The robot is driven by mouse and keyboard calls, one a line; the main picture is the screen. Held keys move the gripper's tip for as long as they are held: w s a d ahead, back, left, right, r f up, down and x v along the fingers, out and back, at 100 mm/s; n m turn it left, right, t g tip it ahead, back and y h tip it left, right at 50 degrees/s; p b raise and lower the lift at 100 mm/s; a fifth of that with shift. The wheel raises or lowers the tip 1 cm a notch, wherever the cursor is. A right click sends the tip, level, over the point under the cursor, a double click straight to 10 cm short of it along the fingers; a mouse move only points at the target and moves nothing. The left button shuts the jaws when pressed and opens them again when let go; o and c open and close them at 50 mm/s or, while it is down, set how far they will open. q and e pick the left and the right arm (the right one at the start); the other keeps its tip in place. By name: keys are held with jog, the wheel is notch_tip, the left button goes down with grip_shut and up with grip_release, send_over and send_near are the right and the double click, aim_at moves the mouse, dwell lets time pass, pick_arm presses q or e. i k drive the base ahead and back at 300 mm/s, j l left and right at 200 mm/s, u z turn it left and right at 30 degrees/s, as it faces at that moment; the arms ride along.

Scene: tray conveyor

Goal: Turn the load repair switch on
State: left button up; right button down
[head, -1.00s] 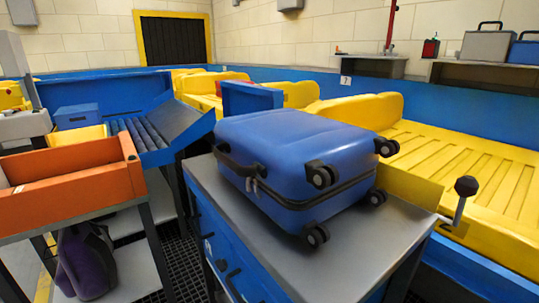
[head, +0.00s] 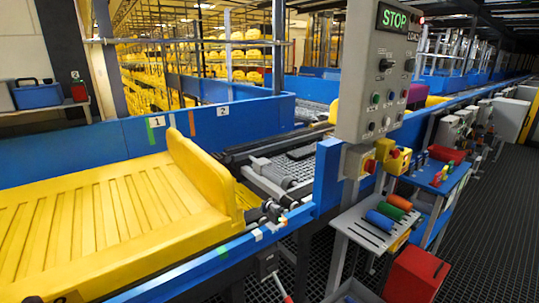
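A grey control panel (head: 353,105) stands upright right of centre, with a lit green STOP sign (head: 392,18) at its top. A black switch (head: 386,64) sits on its face below the sign. Another dark switch (head: 409,65) is at the panel's right edge. Green, red and dark buttons (head: 375,98) sit lower down. A small label at the upper right seems to read "LOAD", but the switch labels are too small to read. I cannot tell which switch is load repair or its position. Neither gripper is in view.
A yellow tray (head: 90,215) lies on the blue-sided conveyor (head: 110,143) at left. Yellow and red button boxes (head: 393,157) hang below the panel. A grey shelf (head: 362,229) holds coloured cylinders, with a red box (head: 416,275) below. A dark grated floor (head: 490,220) is clear at right.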

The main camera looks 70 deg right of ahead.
aim_at(369, 165)
jog(key=z, duration=3.05)
